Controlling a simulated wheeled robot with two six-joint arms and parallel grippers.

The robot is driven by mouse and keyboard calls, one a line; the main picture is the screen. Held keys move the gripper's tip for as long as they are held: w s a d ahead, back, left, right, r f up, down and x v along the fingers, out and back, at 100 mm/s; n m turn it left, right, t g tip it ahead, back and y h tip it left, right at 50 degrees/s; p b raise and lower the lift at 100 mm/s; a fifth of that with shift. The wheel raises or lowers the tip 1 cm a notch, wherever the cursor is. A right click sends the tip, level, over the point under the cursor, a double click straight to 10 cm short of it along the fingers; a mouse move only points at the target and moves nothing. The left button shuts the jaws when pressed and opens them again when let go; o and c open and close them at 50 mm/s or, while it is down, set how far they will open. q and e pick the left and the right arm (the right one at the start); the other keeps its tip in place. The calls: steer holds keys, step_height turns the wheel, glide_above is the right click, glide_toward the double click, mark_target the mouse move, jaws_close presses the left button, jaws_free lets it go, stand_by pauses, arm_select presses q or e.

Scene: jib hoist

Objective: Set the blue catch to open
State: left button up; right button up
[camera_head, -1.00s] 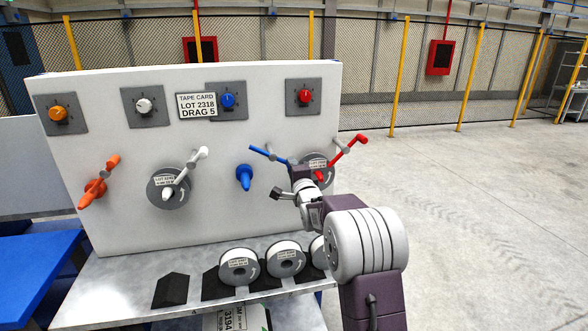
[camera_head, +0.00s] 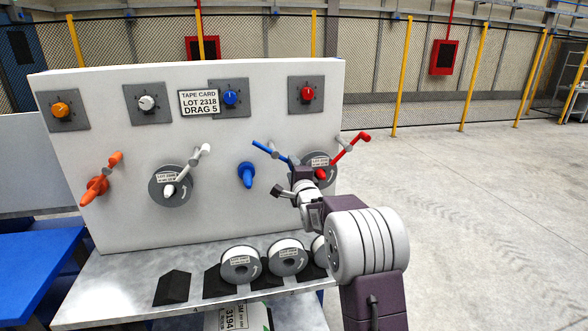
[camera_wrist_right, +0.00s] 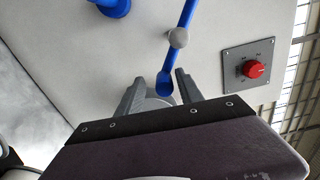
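The blue catch (camera_head: 270,151) is a thin blue lever on the white board. It slopes from upper left to lower right about a grey ball pivot. In the right wrist view the catch (camera_wrist_right: 185,14) runs down past the grey ball to a rounded blue end. My right gripper (camera_head: 297,170) is at the catch's lower right end. In the right wrist view my right gripper (camera_wrist_right: 159,85) is open, with that end between its fingers. A gap shows to the left finger; I cannot tell whether the right finger touches. My left gripper is not in view.
The red lever (camera_head: 350,149) is just right of my right gripper, over a reel (camera_head: 319,160). A blue peg (camera_head: 246,174) stands left of it. Red knob (camera_head: 307,93) and blue knob (camera_head: 230,97) sit above. White-rimmed reels (camera_head: 288,256) stand on the shelf below.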

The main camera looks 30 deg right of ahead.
steer(key=shift+r, duration=0.1)
steer(key=shift+s, duration=0.15)
steer(key=b+v, duration=0.1)
steer(key=v, duration=0.7)
steer(key=shift+s+a, duration=0.2)
steer(key=shift+s, duration=0.1)
